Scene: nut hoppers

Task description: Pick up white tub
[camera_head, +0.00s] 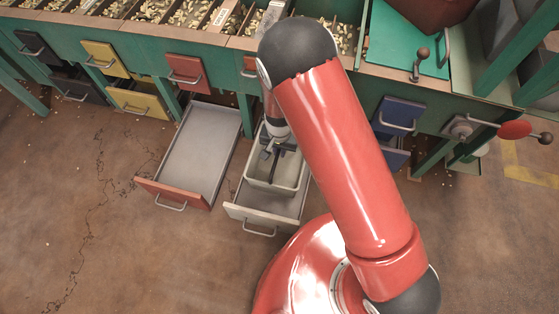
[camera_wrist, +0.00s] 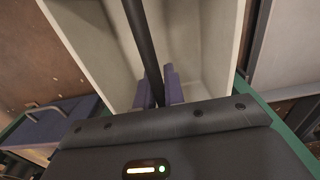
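The white tub (camera_head: 258,185) is a pale, open-topped rectangular box. It sits in the pulled-out white drawer (camera_head: 237,211), and its pale inner wall (camera_wrist: 85,40) fills much of the wrist view. A thin dark bar (camera_wrist: 139,30), which looks like the tub's handle, runs across its opening. My gripper (camera_wrist: 158,88) points down over the tub, with one purple finger on each side of the bar. The fingers look closed on the bar, with little or no gap. My arm hides the tub's far right part in the head view.
A pulled-out red-fronted drawer (camera_head: 172,193) is empty at the left. The front floor is mostly clear.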

